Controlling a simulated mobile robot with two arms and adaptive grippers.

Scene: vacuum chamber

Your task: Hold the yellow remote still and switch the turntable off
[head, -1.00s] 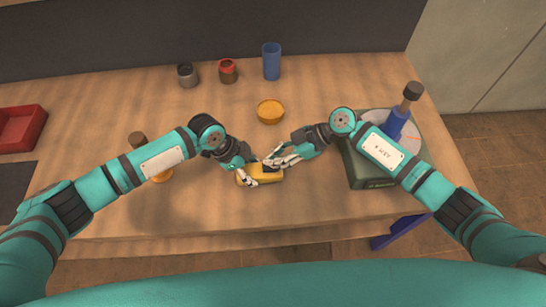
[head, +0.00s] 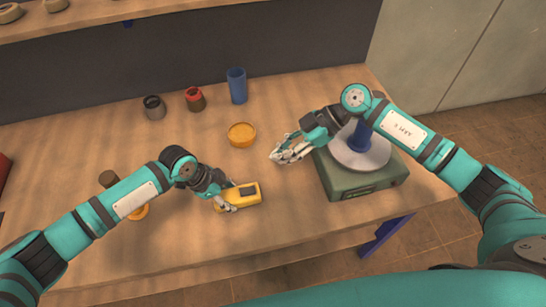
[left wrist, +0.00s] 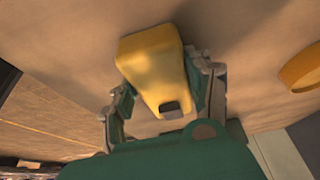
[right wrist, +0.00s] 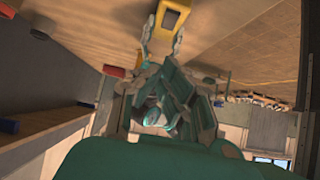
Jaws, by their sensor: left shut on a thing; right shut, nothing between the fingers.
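The yellow remote (head: 240,200) has a dark panel on its top face and sits at the front middle of the table in the head view. My left gripper (head: 228,204) is shut on it; the left wrist view shows the remote (left wrist: 152,62) between the fingers. My right gripper (head: 283,155) is shut and empty, apart from the remote, between it and the turntable. The remote also shows beyond the fingers in the right wrist view (right wrist: 171,18). The turntable (head: 362,184) is a green box with a pale disc; a blue object on it is partly hidden by my right arm.
An orange bowl (head: 241,136) stands behind the remote. A blue cup (head: 237,87), a red-topped jar (head: 195,100) and a grey jar (head: 154,108) stand farther back. The table between bowl and remote is clear.

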